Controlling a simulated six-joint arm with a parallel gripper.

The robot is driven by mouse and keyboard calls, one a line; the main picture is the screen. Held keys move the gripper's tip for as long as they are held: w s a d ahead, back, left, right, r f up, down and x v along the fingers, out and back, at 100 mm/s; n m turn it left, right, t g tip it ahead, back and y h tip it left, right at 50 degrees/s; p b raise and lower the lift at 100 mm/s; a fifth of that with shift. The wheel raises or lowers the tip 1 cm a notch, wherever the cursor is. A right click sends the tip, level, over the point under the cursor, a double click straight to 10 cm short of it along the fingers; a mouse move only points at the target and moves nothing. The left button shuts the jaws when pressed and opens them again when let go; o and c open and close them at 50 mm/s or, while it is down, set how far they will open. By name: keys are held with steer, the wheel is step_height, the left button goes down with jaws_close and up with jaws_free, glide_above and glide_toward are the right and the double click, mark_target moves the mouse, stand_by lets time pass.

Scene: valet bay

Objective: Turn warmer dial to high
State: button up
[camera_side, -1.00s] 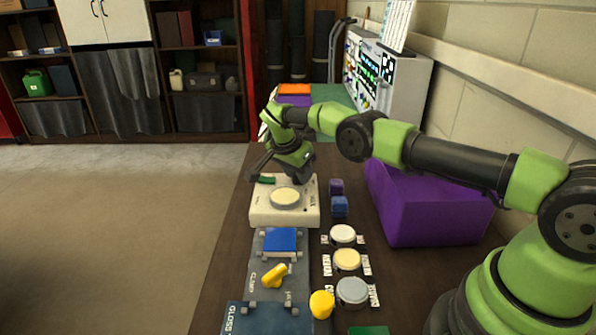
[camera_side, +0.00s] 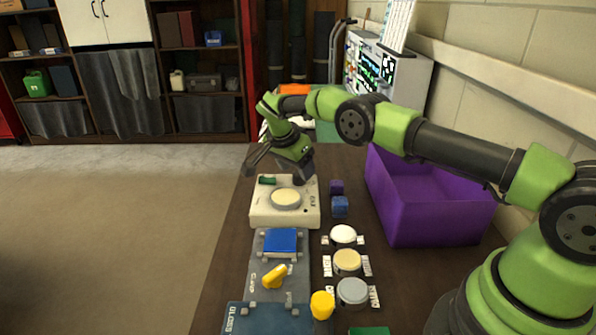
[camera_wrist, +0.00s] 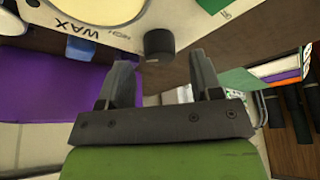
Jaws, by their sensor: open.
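The wax warmer (camera_side: 260,213) is a cream-white box on the bench with a round pale-yellow disc (camera_side: 286,199) on top. It also fills the top of the wrist view (camera_wrist: 60,12), lettered WAX. A dark round dial (camera_wrist: 159,45) sticks out from its edge there; its setting cannot be read. I cannot make out the dial in the side view. My gripper (camera_side: 280,170) is open and empty, above the far side of the warmer. In the wrist view, my gripper (camera_wrist: 161,72) has its fingertips on either side of the dial's line, apart from it.
An open purple bin (camera_side: 430,215) stands at right. Purple and blue blocks (camera_side: 339,206) sit beside the warmer. Round tins (camera_side: 347,260), a blue pad (camera_side: 280,240), a yellow lever (camera_side: 274,276) and a yellow-capped item (camera_side: 322,304) lie nearer.

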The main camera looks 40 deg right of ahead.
steer(key=v, duration=0.7)
steer(key=shift+r, duration=0.35)
steer(key=shift+a, duration=0.15)
steer(key=s+d+n+t+y, duration=0.4)
steer(key=n+y, duration=0.1)
steer(key=n, duration=1.3)
steer(key=x, duration=1)
steer(key=shift+w+d, duration=0.15)
steer(key=shift+d, duration=0.2)
